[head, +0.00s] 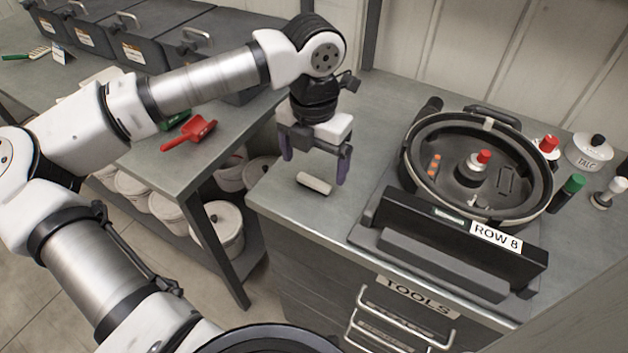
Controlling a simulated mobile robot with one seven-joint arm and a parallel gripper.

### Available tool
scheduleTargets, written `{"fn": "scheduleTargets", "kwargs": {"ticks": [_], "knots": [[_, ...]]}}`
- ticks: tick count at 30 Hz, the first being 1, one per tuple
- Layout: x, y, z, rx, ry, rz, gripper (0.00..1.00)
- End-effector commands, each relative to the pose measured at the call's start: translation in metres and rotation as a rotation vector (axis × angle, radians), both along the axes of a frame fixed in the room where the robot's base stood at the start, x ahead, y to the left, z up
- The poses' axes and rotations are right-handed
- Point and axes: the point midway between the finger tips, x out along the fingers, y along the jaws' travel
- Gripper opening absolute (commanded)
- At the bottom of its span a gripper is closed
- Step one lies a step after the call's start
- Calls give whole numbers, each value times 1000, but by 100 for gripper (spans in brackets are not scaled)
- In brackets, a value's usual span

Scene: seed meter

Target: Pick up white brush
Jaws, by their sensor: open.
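A small off-white bar (314,184) lies on the grey cabinet top, left of the seed meter. It could be the white brush, but no bristles can be made out. My gripper (316,172) points down above this bar, its two dark fingers open and apart on either side of it in the picture. Nothing shows between the fingers. Whether the fingertips touch the counter cannot be told. A small white-topped piece with a dark base (607,193) stands at the far right; what it is cannot be told.
The round seed meter (408,178) stands behind a black bar labelled ROW 8 (455,240). A talc container (590,153) and a green-capped bottle (567,192) stand to its right. A red scoop (190,135) lies on the left bench. The counter around the bar is clear.

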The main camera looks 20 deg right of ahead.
Motion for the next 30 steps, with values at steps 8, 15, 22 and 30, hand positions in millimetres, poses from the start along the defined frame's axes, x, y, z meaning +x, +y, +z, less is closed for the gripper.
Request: {"fn": "scheduleTargets", "kwargs": {"ticks": [8,15,22,30], "knots": [[1,-2,-38,-2,4,-2,89],[1,-2,-48,0,0,-1,89],[1,-2,-48,-1,1,-1,71],[2,-2,-47,-1,1,-1,41]]}}
